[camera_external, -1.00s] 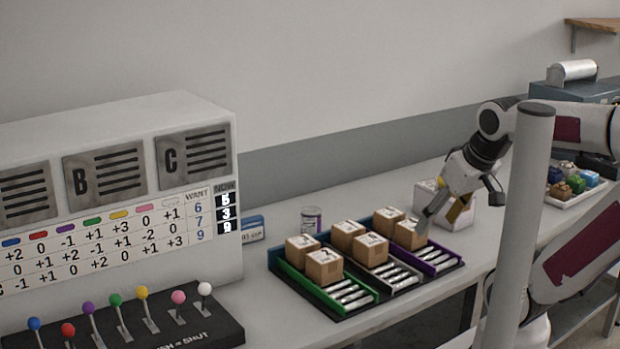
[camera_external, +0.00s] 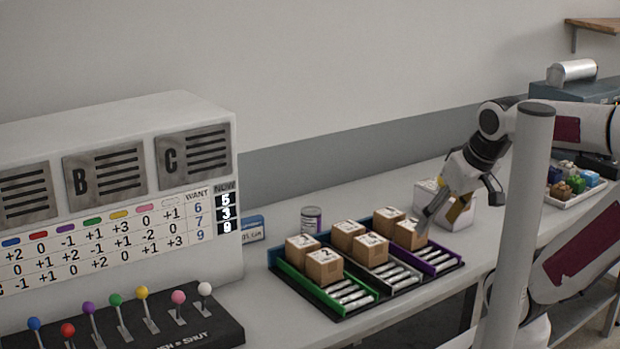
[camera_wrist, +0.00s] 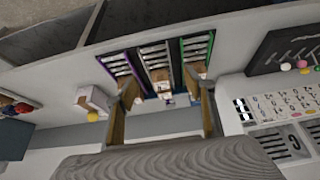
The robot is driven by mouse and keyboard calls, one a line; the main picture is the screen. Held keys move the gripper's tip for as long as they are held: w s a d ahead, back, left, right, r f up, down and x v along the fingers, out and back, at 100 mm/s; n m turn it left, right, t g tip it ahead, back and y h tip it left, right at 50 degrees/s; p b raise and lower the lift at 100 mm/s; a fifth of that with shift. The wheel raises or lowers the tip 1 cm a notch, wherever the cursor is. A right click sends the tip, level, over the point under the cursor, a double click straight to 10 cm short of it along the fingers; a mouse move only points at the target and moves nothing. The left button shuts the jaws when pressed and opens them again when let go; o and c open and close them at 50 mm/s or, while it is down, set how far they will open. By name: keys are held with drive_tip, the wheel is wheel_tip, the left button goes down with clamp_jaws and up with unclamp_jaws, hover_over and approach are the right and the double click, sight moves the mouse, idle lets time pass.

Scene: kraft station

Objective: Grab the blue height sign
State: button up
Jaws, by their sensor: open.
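A small blue and white sign (camera_external: 251,229) stands on the table against the right side of the big white panel in the external view. Its lettering is too small to read surely, and I cannot pick it out with certainty in the wrist view. My gripper (camera_external: 458,207) is open and empty, well to the right of the sign, above the right end of the box tray and in front of a white box. In the wrist view my gripper (camera_wrist: 168,108) shows its two fingers spread wide with nothing held between them.
A black tray (camera_external: 340,318) with green, grey and purple lanes holds several brown boxes (camera_external: 324,266) and lies between my gripper and the sign. A can (camera_external: 311,220) stands behind it. A white box (camera_external: 428,192) is behind my gripper. Coloured levers (camera_external: 141,293) stand at front left.

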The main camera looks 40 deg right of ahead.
idle(0.4)
drive_tip(key=o, duration=0.8)
drive_tip(key=shift+w, duration=0.1)
drive_tip(key=w+a+t+y, duration=0.15)
drive_tip(key=w+a, duration=0.35)
drive_tip(key=w, duration=0.8)
drive_tip(key=w+a+t+y, duration=0.1)
drive_tip(key=w+a+t, duration=0.3)
drive_tip(key=w, duration=1)
drive_tip(key=w+a+f+h, duration=0.1)
drive_tip(key=w+a+f, duration=0.1)
drive_tip(key=w+f, duration=0.2)
drive_tip(key=w+a+f+t+h, duration=0.1)
drive_tip(key=w+a+f, duration=0.1)
drive_tip(key=w+f, duration=0.3)
drive_tip(key=w+a+f+t+h, duration=0.1)
drive_tip(key=w+a+f, duration=0.1)
drive_tip(key=w+f, duration=0.2)
drive_tip(key=shift+w+a+f+m, duration=0.15)
drive_tip(key=shift+w, duration=0.45)
drive_tip(key=shift+w+a+f+m, duration=0.1)
drive_tip(key=shift+w+a+m, duration=0.05)
drive_tip(key=shift+w, duration=0.45)
drive_tip(key=shift+w+f+h, duration=0.25)
drive_tip(key=shift+f, duration=0.3)
